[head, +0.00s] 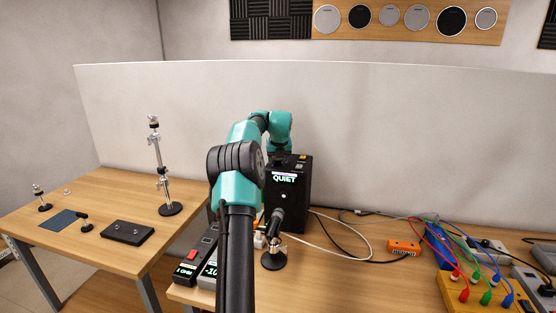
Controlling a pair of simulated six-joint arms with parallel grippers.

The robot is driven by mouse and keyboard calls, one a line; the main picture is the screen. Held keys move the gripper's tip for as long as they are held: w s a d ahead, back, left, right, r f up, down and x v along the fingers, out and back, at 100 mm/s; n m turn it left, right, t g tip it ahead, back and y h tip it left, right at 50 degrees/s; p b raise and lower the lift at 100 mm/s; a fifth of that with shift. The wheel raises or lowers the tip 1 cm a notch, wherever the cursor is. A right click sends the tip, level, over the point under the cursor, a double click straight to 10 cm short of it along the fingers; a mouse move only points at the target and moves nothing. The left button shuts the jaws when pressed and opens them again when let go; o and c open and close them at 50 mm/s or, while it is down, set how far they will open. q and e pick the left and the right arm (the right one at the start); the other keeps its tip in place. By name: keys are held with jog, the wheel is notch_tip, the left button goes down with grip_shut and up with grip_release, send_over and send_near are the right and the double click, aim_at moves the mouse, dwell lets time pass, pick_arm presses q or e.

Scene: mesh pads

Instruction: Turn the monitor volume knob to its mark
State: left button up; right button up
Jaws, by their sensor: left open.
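The monitor is a black box (291,200) on the bench, with a lit sign reading QUIET (285,178) on its front. Yellow and pale small parts (302,157) show on its top. My left arm reaches up over the bench and bends down, so that my left gripper (281,159) is over the top of the box at its left side. The gripper is open; its fingertips are small and dark against the box. I cannot make out the volume knob or its mark, nor whether the fingers touch anything. My right gripper is not in view.
A short black microphone on a round base (274,260) stands before the box. Display units (187,270) are partly behind my arm. A side table (100,210) holds stands.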

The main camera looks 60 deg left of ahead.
pick_arm(q)
jog(key=v, duration=1.7)
jog(key=shift+d, duration=0.15)
